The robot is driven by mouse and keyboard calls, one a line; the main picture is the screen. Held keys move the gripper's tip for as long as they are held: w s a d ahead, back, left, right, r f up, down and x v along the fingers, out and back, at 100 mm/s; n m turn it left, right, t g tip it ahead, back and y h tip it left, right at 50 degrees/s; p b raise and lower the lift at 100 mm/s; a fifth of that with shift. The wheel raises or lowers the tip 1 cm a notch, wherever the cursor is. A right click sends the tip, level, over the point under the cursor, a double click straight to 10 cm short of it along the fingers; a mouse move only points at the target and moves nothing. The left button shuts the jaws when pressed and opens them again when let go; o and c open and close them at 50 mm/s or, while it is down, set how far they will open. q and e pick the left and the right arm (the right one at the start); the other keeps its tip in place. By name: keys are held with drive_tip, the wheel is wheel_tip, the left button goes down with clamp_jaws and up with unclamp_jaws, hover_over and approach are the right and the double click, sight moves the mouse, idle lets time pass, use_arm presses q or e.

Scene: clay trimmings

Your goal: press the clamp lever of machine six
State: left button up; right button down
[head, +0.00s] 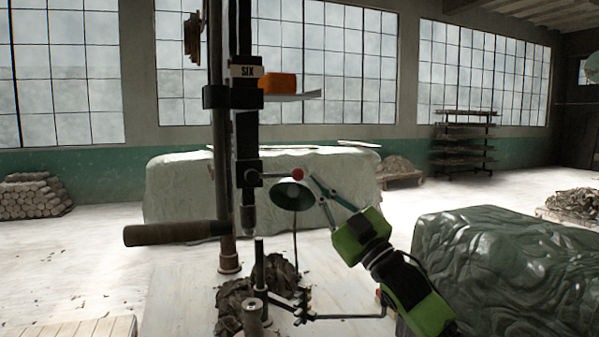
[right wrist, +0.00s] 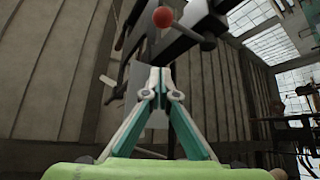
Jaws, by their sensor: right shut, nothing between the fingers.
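Machine six (head: 246,120) is a dark upright press with a label reading SIX (head: 246,71). A short rod with a red ball knob, the clamp lever (head: 298,174), sticks out to the right from its side. The red knob also shows near the top of the right wrist view (right wrist: 162,17). My right gripper (head: 317,188) is green with pale fingers, just right of and slightly below the knob in the head view. Its fingers are shut and empty; the right wrist view shows the tips (right wrist: 158,72) together below the knob, apart from it in the picture. My left gripper is out of view.
A green lamp shade (head: 291,196) hangs just below the knob. A thick handle (head: 176,233) reaches left from the machine. An orange box (head: 279,82) sits on a small shelf. A dark wrapped mound (head: 510,265) stands at right, a pale covered block (head: 180,190) behind.

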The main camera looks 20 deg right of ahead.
sight(299, 172)
drive_tip(key=p+x, duration=0.4)
drive_tip(key=x, duration=0.6)
drive_tip(key=f, duration=0.1)
drive_tip(key=d+f+p, duration=0.1)
drive_tip(key=d+f, duration=0.1)
drive_tip(key=shift+w+f+p, duration=0.15)
drive_tip(key=shift+w+p, duration=0.15)
drive_tip(key=shift+w, duration=0.1)
drive_tip(key=shift+f, duration=0.15)
drive_tip(key=shift+a, duration=0.1)
